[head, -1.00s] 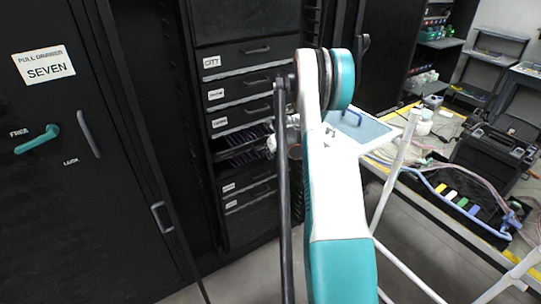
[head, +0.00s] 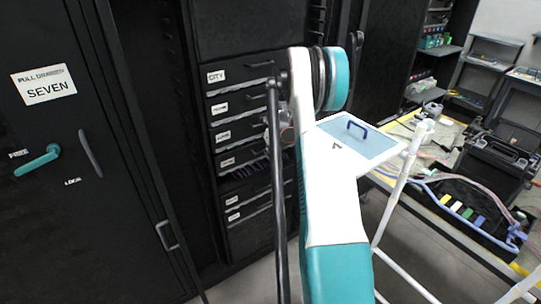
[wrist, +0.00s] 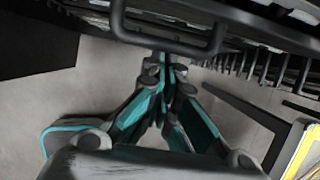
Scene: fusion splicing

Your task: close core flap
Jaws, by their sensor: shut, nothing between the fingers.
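In the head view a black rack holds a stack of labelled flaps with handles. The top one reads CITY (head: 216,76); the labels below are too small to read, so I cannot tell which is the core flap. The fourth front (head: 240,160) now shows its label and handle, nearly in line with those above. A dark gap with slots shows just under it. My gripper (wrist: 165,66) is shut and empty in the wrist view, its fingertips near a black bar handle (wrist: 170,45); I cannot tell whether they touch. In the head view my arm mostly hides it.
A black cabinet door (head: 90,200) marked SEVEN stands at the left. A light-blue board with a blue handle (head: 358,131) and a white tubular frame (head: 393,190) are at the right. Beyond is a bench (head: 445,235) with tools and cables.

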